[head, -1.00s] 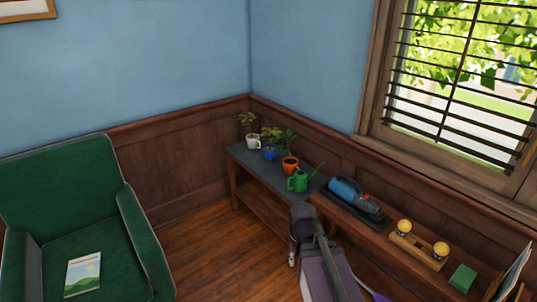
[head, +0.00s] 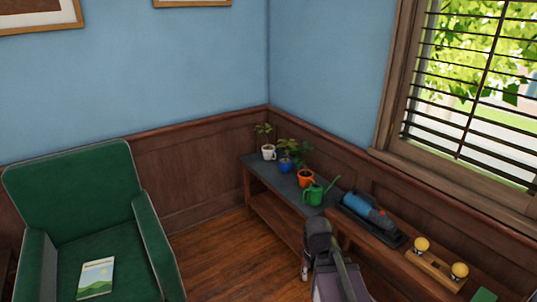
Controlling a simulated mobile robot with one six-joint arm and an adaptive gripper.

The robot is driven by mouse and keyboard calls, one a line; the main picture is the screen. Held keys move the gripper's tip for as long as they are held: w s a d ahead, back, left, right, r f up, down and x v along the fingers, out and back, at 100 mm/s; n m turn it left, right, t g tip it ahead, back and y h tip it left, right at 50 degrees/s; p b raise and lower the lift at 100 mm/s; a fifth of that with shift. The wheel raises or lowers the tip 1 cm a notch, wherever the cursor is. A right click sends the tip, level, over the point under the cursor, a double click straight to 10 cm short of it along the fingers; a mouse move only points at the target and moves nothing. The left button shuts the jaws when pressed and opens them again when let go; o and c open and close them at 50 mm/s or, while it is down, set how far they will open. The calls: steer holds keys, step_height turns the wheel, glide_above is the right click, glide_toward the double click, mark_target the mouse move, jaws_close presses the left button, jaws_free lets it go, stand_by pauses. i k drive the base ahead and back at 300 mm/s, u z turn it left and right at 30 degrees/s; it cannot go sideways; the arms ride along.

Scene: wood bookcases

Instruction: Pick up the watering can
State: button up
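The green watering can (head: 313,196) stands upright on the dark-topped low bench along the wall, its spout pointing up to the right. My arm reaches in from the bottom of the head view, and its end with my gripper (head: 304,271) points down in front of the bench. My gripper is nearer to me than the can and appears apart from it. The fingers are small and partly hidden by the arm, so their opening cannot be made out.
An orange pot (head: 305,179), a blue pot (head: 285,165) and a white pot (head: 268,153) with plants stand behind the can. A blue handheld device (head: 366,211) lies to its right. A green armchair (head: 75,215) holds a book (head: 97,278). Wooden floor (head: 215,255) is open between chair and bench.

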mark_target(314, 194)
steer(key=z, duration=0.1)
steer(key=i, duration=1.3)
steer(key=u, duration=0.45)
